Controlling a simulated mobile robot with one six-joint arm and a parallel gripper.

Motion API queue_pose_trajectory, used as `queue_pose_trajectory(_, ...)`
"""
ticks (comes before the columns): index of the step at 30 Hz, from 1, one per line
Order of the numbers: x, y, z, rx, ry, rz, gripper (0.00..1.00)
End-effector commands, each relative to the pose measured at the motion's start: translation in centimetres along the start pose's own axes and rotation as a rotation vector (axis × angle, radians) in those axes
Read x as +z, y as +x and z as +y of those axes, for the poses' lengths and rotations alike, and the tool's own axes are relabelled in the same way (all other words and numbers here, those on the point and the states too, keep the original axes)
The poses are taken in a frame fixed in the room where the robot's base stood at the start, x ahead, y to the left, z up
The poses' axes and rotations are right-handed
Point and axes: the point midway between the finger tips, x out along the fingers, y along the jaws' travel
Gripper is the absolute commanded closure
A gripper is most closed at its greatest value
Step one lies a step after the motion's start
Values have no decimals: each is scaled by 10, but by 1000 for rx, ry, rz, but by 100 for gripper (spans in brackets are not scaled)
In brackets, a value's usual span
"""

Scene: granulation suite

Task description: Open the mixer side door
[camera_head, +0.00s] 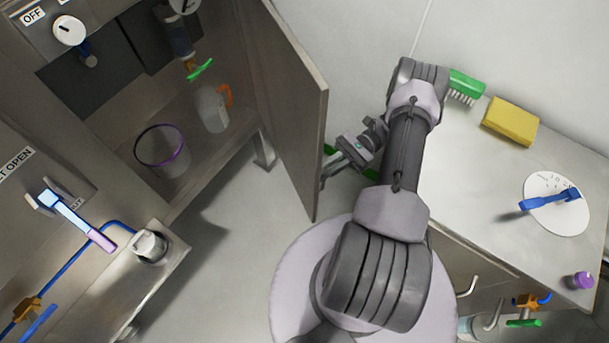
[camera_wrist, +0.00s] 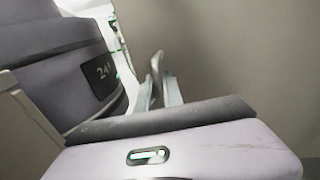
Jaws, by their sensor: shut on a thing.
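The mixer side door (camera_head: 293,110) is a tall grey metal panel. It stands swung out from the cabinet, with the compartment behind it open to view. My gripper (camera_head: 330,168) is at the outer face of the door, near its free edge. It is shut on the door's handle, which is mostly hidden by the fingers in the head view. In the wrist view my gripper (camera_wrist: 160,85) is around a small grey upright handle (camera_wrist: 156,68), beside the plain door surface (camera_wrist: 245,60).
Inside the compartment are a purple-rimmed container (camera_head: 160,165) and a jug with an orange handle (camera_head: 213,110). A counter (camera_head: 460,170) at the right holds a green brush (camera_head: 465,85), a yellow sponge (camera_head: 510,121) and a white disc (camera_head: 545,215). Clear floor (camera_head: 235,230) lies below the door.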

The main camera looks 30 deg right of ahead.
Motion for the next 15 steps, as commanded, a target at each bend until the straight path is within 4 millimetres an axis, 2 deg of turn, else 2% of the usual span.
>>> queue_pose_trajectory(6, -2, -24, 8, 38, -1, 2, 100)
queue_pose_trajectory(15, 0, -30, 10, 50, -1, 1, 100)
